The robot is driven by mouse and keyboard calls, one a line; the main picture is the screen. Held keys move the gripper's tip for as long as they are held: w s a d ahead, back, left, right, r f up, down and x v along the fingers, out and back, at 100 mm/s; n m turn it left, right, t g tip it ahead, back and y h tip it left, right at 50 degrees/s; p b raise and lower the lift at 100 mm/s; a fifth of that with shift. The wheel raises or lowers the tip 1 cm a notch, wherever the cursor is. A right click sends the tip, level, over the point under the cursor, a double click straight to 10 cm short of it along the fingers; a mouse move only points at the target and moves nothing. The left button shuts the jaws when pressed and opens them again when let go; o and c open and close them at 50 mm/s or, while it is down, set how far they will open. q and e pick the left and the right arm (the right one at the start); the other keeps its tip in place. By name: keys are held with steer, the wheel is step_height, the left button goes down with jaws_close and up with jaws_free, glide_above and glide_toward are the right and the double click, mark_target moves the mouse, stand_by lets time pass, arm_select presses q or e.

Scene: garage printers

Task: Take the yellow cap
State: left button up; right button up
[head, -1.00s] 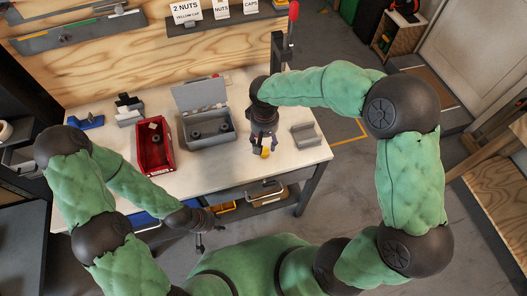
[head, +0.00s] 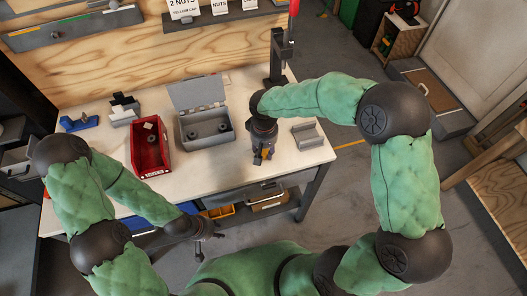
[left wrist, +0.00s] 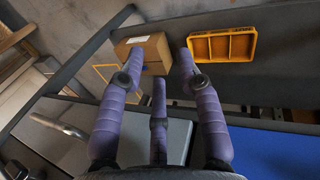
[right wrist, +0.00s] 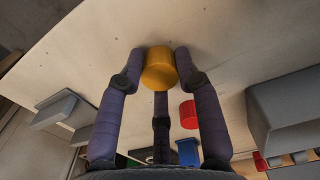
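The yellow cap (right wrist: 159,70) is a short cylinder between the fingertips of my right gripper (right wrist: 160,62) in the right wrist view. The fingers touch it on both sides. In the head view, the right gripper (head: 263,156) points down over the front right of the worktable (head: 235,165), and the cap (head: 264,153) shows only as a small yellow patch among the fingers. I cannot tell whether the cap rests on the table. My left gripper (head: 212,237) is below the table's front edge. Its fingers are apart and empty in the left wrist view (left wrist: 158,55).
A grey lidded box (head: 188,131) and a red bin (head: 138,157) stand left of the right gripper. A grey holder (head: 307,136) lies to its right. A press (head: 276,60) stands behind. A yellow tray (left wrist: 222,46) and cardboard box (left wrist: 150,50) are under the table.

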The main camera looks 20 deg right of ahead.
mark_target(264, 152)
jaws_close()
steer(key=shift+r, duration=0.15)
steer(key=shift+r+p, duration=1.5)
steer(key=shift+r, duration=0.4)
